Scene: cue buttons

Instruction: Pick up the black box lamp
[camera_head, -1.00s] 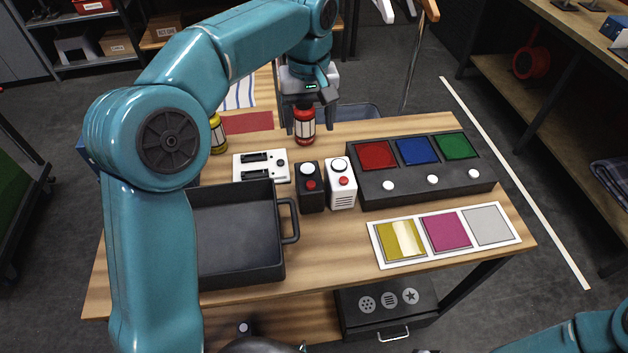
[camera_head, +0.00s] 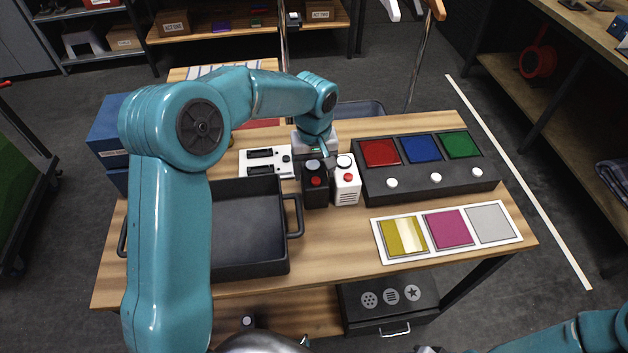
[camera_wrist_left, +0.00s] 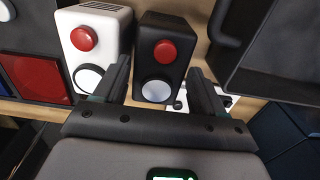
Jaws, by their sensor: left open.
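The black box lamp (camera_head: 315,192) stands upright on the table, with a red button and a pale round dome. It also shows in the left wrist view (camera_wrist_left: 165,52), centred between the fingers. My left gripper (camera_head: 320,164) is open and close above and behind the lamp; in the left wrist view (camera_wrist_left: 162,85) its fingers lie to either side of it. I cannot tell whether they touch it. A similar white box lamp (camera_head: 346,186) stands right beside it. My right forearm (camera_head: 575,336) enters at the lower right; its gripper is out of view.
A dark tray (camera_head: 248,269) lies left of the lamps, its handle close to the black one. A white panel (camera_head: 245,168) is behind-left. A black console (camera_head: 456,186) with coloured squares stands right of the lamps. A white strip of colour tiles (camera_head: 451,254) lies in front-right.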

